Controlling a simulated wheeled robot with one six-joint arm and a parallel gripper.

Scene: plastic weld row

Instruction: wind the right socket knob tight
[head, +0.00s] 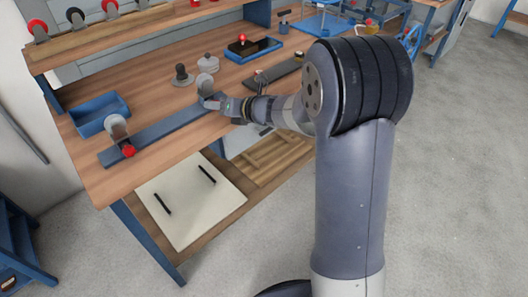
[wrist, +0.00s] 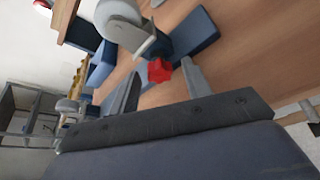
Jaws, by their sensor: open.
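A long blue-grey bar (head: 160,138) lies along the front of the wooden bench, with a pale round socket at each end. The left socket (head: 116,127) has a red knob (head: 129,151) on its front side. The right socket (head: 205,84) stands at the bar's other end, and my gripper (head: 214,102) is right at it, hiding its knob in the head view. In the wrist view a red knob (wrist: 158,71) shows between the tips of my open fingers, below a pale round part (wrist: 118,14). I cannot tell whether either finger touches the knob.
A blue bin (head: 100,115) stands behind the bar at left. A dark post (head: 183,75) and a grey lidded piece (head: 208,64) stand behind the right socket. Bare bench lies between bin and post.

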